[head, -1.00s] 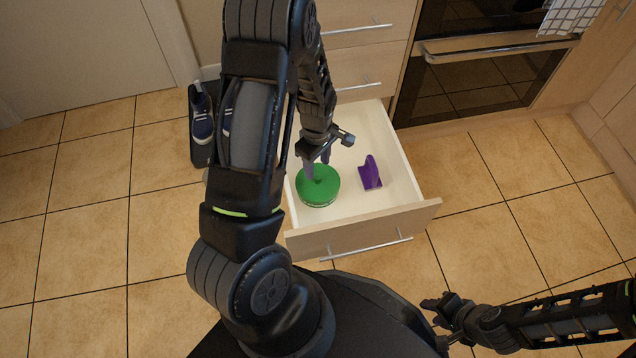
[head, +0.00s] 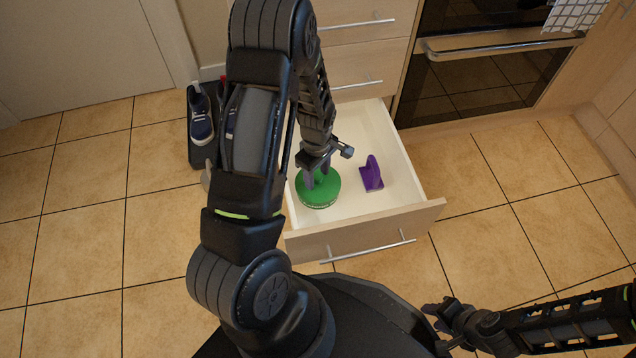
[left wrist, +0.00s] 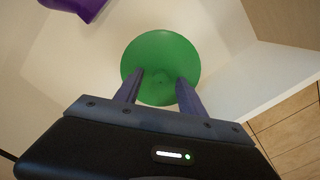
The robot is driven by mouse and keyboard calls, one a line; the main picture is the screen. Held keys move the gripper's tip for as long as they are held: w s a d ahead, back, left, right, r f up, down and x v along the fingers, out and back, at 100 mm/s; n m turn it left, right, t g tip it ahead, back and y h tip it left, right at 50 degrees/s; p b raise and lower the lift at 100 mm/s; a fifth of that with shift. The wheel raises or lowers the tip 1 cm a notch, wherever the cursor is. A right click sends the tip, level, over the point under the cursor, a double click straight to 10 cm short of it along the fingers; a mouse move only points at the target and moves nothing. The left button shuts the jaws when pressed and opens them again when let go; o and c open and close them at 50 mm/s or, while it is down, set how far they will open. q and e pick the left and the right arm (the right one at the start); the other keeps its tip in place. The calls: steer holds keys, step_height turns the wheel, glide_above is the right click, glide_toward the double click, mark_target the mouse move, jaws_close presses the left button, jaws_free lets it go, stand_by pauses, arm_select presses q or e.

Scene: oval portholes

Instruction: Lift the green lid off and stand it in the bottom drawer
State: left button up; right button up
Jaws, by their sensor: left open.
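The green lid (head: 318,195) is a round disc lying flat in the open bottom drawer (head: 360,205), at its left side. A paler band shows under its front edge in the head view; I cannot tell what it belongs to. My left gripper (head: 320,180) is over the lid, pointing down, with its jaws open. In the left wrist view the two fingers (left wrist: 157,88) are spread apart over the near part of the green disc (left wrist: 162,52). Whether the fingertips touch it is unclear. My right gripper (head: 432,310) is at the lower right, outside the drawer, its jaws too small to judge.
A purple holder (head: 371,174) stands in the drawer, right of the lid; the drawer floor between them is bare. It also shows in the left wrist view (left wrist: 78,6). Shoes (head: 201,118) are on a dark mat left of the drawer. An oven (head: 480,75) is at the right.

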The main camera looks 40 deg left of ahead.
arm_select(q)
steer(key=shift+c, duration=0.2)
jaws_close()
stand_by(0.3)
